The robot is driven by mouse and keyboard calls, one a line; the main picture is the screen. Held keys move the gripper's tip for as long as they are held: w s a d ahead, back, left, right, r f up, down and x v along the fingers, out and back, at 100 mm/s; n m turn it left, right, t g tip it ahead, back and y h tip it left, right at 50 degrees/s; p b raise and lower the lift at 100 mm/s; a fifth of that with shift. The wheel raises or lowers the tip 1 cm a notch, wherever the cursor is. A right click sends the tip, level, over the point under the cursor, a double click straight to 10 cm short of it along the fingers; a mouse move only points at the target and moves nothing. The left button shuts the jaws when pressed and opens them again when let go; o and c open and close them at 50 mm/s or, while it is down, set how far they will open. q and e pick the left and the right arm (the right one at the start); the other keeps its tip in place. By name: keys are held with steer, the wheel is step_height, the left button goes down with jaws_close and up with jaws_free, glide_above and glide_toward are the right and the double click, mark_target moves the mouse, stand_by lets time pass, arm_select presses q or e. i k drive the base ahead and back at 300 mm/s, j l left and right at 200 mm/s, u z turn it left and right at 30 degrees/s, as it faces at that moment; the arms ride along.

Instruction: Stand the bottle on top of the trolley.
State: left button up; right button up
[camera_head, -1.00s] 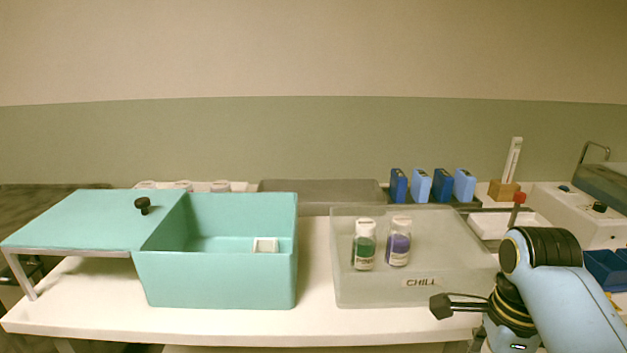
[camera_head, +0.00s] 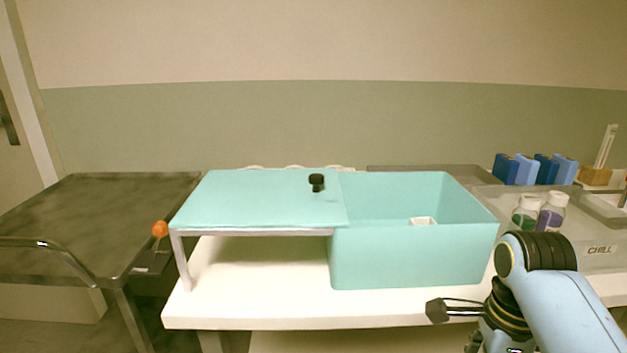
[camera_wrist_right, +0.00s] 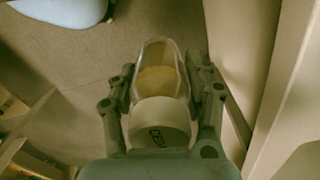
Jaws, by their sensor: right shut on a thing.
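The bottle (camera_wrist_right: 158,82) is clear with yellow contents, and shows in the right wrist view. Its white cap (camera_wrist_right: 160,130) is nearest the camera and bears dark letters, partly readable as "CED". My right gripper (camera_wrist_right: 161,68) is shut on it, with a finger on each side. The bottle is hidden in the head view, where my right arm (camera_head: 560,290) is at the lower right. The trolley (camera_head: 90,215) has a dark grey top and stands at the left in the head view, away from my right arm. The visible part of its top is bare. My left gripper is out of view.
A white table (camera_head: 250,310) carries a turquoise bin (camera_head: 415,255) and its lid (camera_head: 255,198) on a metal stand. A translucent CHILL tray (camera_head: 600,255) with two bottles is at the right. The trolley has a handle rail (camera_head: 50,243) and an orange knob (camera_head: 160,229).

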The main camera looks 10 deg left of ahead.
mark_target(111, 240)
steer(key=k+j, duration=0.1)
steer(key=j, duration=0.95)
steer(key=k+j, duration=0.1)
steer(key=j, duration=1.95)
steer(key=k, duration=0.05)
